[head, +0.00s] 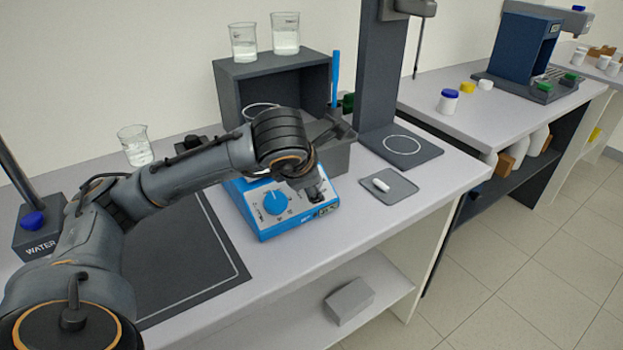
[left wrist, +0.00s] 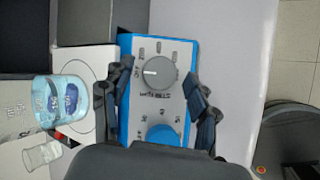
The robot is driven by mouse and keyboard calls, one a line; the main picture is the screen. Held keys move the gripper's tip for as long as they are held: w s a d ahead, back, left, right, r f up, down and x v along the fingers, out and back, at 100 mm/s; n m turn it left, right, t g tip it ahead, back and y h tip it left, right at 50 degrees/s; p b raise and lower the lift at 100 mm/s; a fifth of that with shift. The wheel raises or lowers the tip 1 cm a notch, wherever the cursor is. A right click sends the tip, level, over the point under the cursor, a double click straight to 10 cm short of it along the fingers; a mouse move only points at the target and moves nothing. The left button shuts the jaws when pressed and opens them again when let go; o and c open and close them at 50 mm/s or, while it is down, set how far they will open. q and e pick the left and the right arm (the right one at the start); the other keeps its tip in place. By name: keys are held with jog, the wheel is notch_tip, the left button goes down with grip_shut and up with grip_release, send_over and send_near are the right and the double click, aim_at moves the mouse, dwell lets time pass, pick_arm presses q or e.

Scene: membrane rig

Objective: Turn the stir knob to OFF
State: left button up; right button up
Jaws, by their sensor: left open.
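The blue-and-white stirrer (head: 262,227) stands on the bench, its control panel facing me. In the left wrist view the panel (left wrist: 180,55) has a grey knob (left wrist: 158,72) with a white mark toward the left, near small lettering that seems to read OFF. I cannot tell the exact setting. A blue knob (left wrist: 163,134) sits below it, and also shows in the head view (head: 275,202). My left gripper (head: 314,190) is open over the panel. Its fingers (left wrist: 157,78) are on both sides of the grey knob; contact cannot be told. My right gripper is not in view.
A dark box shelf (head: 225,90) with two beakers on top is behind. A small grey pad (head: 388,199) with a white bar lies to the right. The bench's front edge is close.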

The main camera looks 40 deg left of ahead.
pick_arm(q)
jog(key=v, duration=1.1)
jog(key=shift+r, duration=0.2)
jog(key=shift+s, duration=0.1)
